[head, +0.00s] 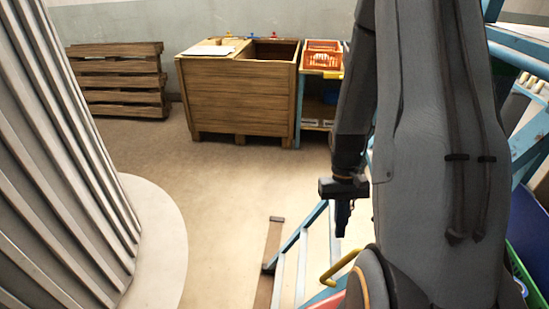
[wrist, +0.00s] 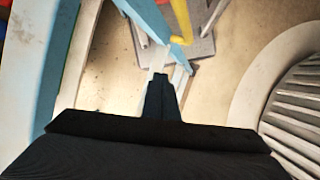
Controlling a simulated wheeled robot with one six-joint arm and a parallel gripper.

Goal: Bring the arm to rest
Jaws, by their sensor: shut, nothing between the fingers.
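My gripper (head: 342,218) hangs pointing down at the end of my dark arm, right of the middle in the head view. Its fingers are together with nothing between them. In the wrist view my gripper (wrist: 162,78) also shows shut and empty, above the floor. No sack is held. In the head view it hangs in front of a blue-framed stand (head: 291,244) with pale boards; whether it touches the stand I cannot tell, but it seems apart from it.
A ribbed grey column (head: 65,150) on a round pale base (head: 160,230) stands at left. Stacked pallets (head: 118,80), a wooden crate (head: 238,95) and an orange basket (head: 322,58) are along the back wall. A yellow handle (head: 340,268) is near my arm. The middle floor is clear.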

